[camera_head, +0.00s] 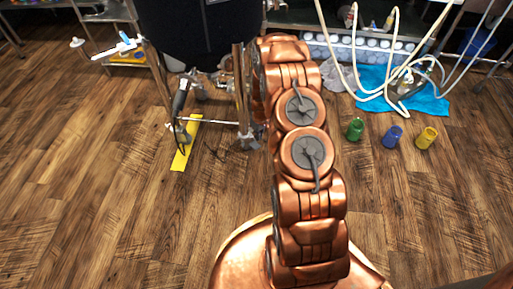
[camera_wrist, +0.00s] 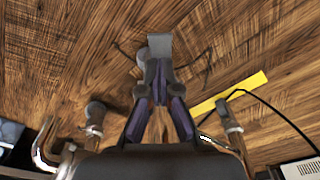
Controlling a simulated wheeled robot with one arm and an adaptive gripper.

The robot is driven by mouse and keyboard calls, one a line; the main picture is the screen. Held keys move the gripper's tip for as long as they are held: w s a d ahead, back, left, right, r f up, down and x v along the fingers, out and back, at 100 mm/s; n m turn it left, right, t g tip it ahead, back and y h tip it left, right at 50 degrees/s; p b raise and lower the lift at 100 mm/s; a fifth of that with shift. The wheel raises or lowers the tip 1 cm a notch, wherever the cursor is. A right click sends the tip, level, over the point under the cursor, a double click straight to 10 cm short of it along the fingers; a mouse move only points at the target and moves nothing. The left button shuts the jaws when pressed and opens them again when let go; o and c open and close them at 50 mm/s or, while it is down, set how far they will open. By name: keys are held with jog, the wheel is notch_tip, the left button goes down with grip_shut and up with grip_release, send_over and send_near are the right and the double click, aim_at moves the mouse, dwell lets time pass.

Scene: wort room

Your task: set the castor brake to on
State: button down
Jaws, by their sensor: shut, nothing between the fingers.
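In the wrist view, my gripper (camera_wrist: 160,92) is shut and empty, its dark fingers meeting in front of a castor (camera_wrist: 143,54). A flat grey tab (camera_wrist: 158,46), which looks like the brake lever, stands just beyond the fingertips; I cannot tell whether they touch it. Which position the brake is in is unclear. In the head view, a castor (camera_head: 249,138) sits at the foot of the stand's right front leg (camera_head: 240,90). My arm comes up beside this leg, and my gripper cannot be made out there.
The stand carries a large black vessel (camera_head: 200,25). Yellow tape (camera_head: 187,143) and a black cable lie by its left front foot. Green (camera_head: 355,129), blue (camera_head: 392,136) and yellow (camera_head: 426,138) containers stand on the floor at right. The wooden floor at left is clear.

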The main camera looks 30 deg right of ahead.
aim_at(257, 147)
jog(key=shift+f, duration=0.15)
jog(key=shift+w+f+b, duration=0.2)
jog(key=shift+f+b, duration=0.5)
jog(key=shift+f, duration=0.95)
jog(key=shift+w+f+b, duration=0.2)
jog(key=shift+f+b, duration=0.45)
jog(key=shift+f, duration=1)
